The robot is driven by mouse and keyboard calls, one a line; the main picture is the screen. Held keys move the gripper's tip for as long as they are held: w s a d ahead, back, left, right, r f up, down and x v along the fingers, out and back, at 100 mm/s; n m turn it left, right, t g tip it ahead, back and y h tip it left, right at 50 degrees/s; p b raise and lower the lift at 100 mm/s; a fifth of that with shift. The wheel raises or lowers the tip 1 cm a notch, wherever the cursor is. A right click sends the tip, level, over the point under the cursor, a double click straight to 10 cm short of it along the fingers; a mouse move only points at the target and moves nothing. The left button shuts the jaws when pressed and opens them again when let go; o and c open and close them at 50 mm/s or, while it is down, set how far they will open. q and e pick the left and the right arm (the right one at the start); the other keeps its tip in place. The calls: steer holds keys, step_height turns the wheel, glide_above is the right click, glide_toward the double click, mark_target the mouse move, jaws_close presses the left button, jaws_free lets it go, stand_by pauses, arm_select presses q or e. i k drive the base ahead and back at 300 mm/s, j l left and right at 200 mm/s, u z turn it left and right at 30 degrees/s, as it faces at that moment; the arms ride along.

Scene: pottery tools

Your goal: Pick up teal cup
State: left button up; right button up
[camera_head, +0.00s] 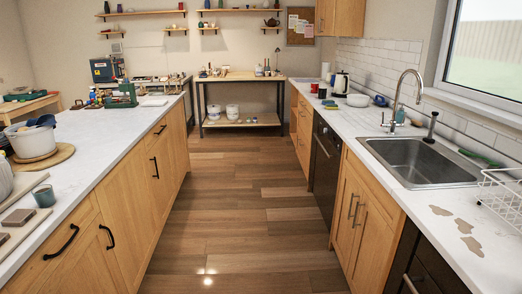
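A small teal cup (44,196) stands upright on the white left counter (98,150), near its front edge at the lower left of the head view. A grey board lies just left of it. Neither of my grippers shows in this view, and nothing is touching the cup.
Beside the cup are brown blocks (18,217) and a white bucket (32,140) on a round wooden board. A sink (420,162) and a wire rack (503,197) are on the right counter. The wooden floor (238,200) between the counters is clear.

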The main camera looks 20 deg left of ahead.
mark_target(44, 196)
steer(key=i+j+u, duration=0.15)
steer(key=u, duration=0.25)
steer(key=i+u, duration=0.75)
steer(key=i+l+u, duration=0.15)
steer(key=u, duration=0.25)
steer(key=i+u, duration=0.35)
steer(key=i, duration=0.25)
